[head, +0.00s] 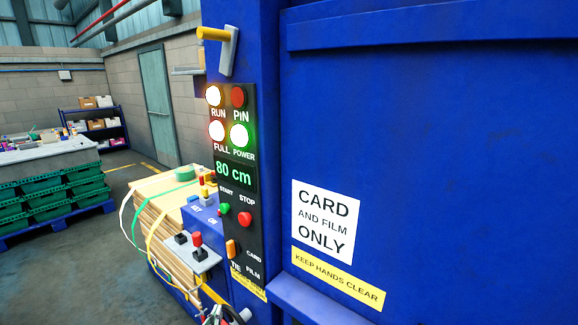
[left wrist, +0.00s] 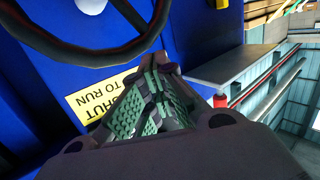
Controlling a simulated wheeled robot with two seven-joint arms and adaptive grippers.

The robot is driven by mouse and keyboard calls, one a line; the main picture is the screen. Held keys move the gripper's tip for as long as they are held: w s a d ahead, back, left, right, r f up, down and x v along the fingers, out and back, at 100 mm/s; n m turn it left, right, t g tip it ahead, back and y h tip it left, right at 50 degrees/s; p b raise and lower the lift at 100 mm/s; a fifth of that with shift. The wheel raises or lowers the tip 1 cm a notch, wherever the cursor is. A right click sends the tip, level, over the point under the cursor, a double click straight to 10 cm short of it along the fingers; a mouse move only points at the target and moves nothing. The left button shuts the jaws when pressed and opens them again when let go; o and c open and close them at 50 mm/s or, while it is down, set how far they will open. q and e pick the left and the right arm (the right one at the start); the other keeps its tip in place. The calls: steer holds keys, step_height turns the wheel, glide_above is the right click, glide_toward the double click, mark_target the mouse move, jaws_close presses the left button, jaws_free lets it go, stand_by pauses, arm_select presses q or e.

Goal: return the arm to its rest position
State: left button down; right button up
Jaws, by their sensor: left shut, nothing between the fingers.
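My left gripper (left wrist: 158,92) shows in the left wrist view. Its green-padded fingers are closed together with nothing between them. It is in front of a blue machine wall, near a dark round handwheel (left wrist: 95,45) and a yellow sign (left wrist: 105,103), which it partly covers. In the head view, only small cluttered parts show at the bottom edge, and I cannot clearly make out the gripper there. My right gripper is in neither view.
A big blue baler (head: 420,110) fills the right of the head view. Its control panel (head: 233,190) has lit lamps and reads 80 cm. Strapped card (head: 165,205) stands beside it. Green crates (head: 50,190) are at left. A grey ledge (left wrist: 232,68) is close right of the fingers.

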arm_select(q)
steer(key=s+f+g, duration=0.4)
steer(key=s+f, duration=0.8)
steer(key=f, duration=0.3)
steer(key=s+f+g, duration=0.4)
steer(key=s+f, duration=0.8)
steer(key=f, duration=0.4)
steer(key=s+f+g, duration=0.2)
steer(key=s+f, duration=0.2)
steer(key=s, duration=0.7)
steer(key=s+f+m+g, duration=0.1)
steer(key=s+f+g, duration=0.2)
steer(key=s, duration=0.8)
steer(key=s+f+m+g+y, duration=0.1)
steer(key=s+f, duration=0.4)
steer(key=s, duration=0.6)
steer(key=shift+s+a+f+g, duration=0.3)
steer(key=shift+a+g, duration=0.15)
steer(key=shift+g, duration=0.35)
